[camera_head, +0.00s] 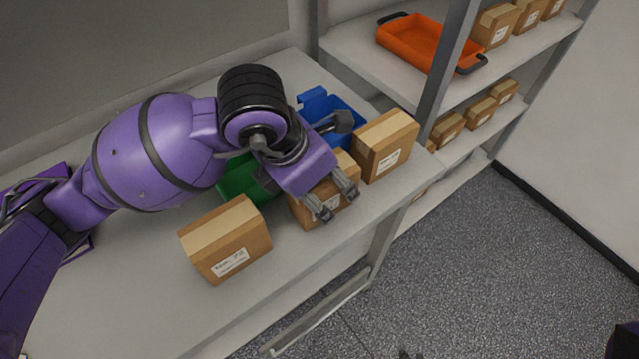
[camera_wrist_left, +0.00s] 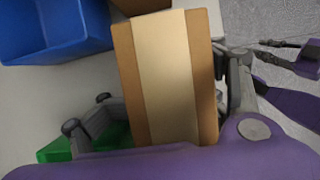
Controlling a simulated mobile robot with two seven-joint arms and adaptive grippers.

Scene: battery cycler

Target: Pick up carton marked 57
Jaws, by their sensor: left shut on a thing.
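A brown carton (camera_head: 333,203) with a tan tape strip stands near the front edge of the bench, in the middle of three cartons. My left gripper (camera_head: 332,172) reaches over it, with fingers on its near face and the rest behind. In the left wrist view the carton (camera_wrist_left: 166,75) sits between the gripper's fingers (camera_wrist_left: 165,100), which are shut on it. Its label is partly covered and I cannot read its number. I cannot tell whether it is lifted. Only dark tips of my right gripper (camera_head: 408,354) show at the bottom edge.
Another carton (camera_head: 226,240) stands to the left, one (camera_head: 385,146) close to the right. A green bin (camera_head: 240,182) and a blue bin (camera_head: 328,108) lie behind. Shelving with an orange tray (camera_head: 410,43) and more cartons stands at the right. The bench's front left is clear.

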